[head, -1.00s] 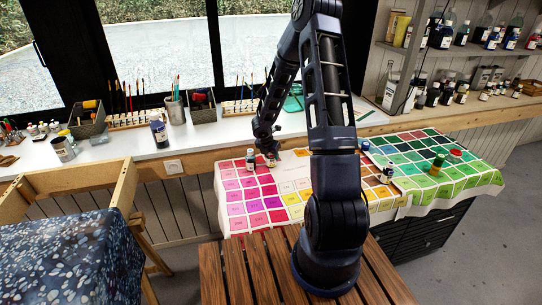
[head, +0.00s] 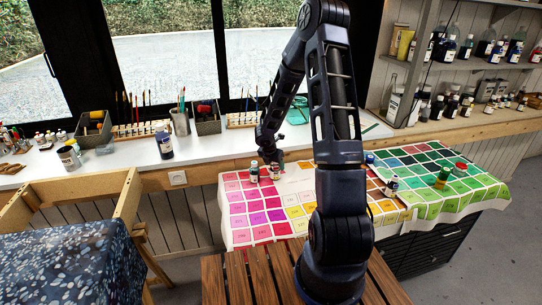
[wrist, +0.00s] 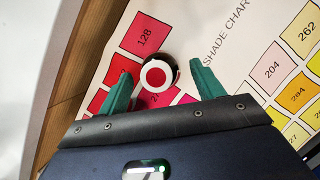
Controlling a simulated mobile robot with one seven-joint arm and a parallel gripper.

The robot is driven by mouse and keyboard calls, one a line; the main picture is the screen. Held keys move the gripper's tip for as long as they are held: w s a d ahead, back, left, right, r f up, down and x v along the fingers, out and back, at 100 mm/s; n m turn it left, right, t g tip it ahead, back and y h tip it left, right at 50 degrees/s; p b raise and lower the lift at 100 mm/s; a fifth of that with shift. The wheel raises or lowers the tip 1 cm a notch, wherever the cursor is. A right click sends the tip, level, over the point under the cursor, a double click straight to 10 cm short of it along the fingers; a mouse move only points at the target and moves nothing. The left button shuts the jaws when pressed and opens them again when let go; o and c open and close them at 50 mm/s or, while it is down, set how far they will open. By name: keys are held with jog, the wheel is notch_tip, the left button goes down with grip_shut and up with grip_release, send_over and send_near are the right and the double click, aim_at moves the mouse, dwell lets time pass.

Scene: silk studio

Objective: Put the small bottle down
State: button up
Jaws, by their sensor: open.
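The small bottle (wrist: 157,76), seen from above with a white-rimmed red top, stands on the shade chart between the open green fingers of my gripper (wrist: 160,87) in the wrist view. There is a visible gap to the right finger; the left finger is close to it. In the head view the small bottle (head: 276,173) is just below my gripper (head: 273,159), near the pink squares. The shade chart (head: 295,183) is a cloth with printed colour squares. The finger tips are too small to make out in the head view.
Another small bottle (head: 254,173) stands just left on the chart. A bottle (head: 391,187) and green and red pots (head: 442,178) stand on the right part. A white worktop (head: 215,147) with brushes and bins runs behind.

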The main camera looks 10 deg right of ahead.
jog(key=s+d+r+m, duration=0.1)
jog(key=s+r+m, duration=0.35)
jog(key=r, duration=0.45)
jog(key=s+d+r+m+h, duration=0.1)
jog(key=s+r+m, duration=0.4)
jog(key=r, duration=0.4)
jog(key=s+d+r+m, duration=0.1)
jog(key=s+r+m, duration=0.4)
jog(key=r, duration=0.4)
jog(key=s+r+m+y, duration=0.1)
jog(key=s+r+m, duration=0.2)
jog(key=s, duration=0.4)
jog(key=s+a+r+m+t+y, duration=0.1)
jog(key=s+r+m, duration=0.2)
jog(key=s+m, duration=0.2)
jog(key=s+a+r+m+y, duration=0.1)
jog(key=s+r+m, duration=0.3)
jog(key=s, duration=0.5)
jog(key=shift+a+y, duration=0.2)
jog(key=shift+y, duration=0.4)
jog(key=shift+o, duration=0.4)
jog(key=shift+w+m, duration=0.15)
jog(key=shift+m, duration=0.1)
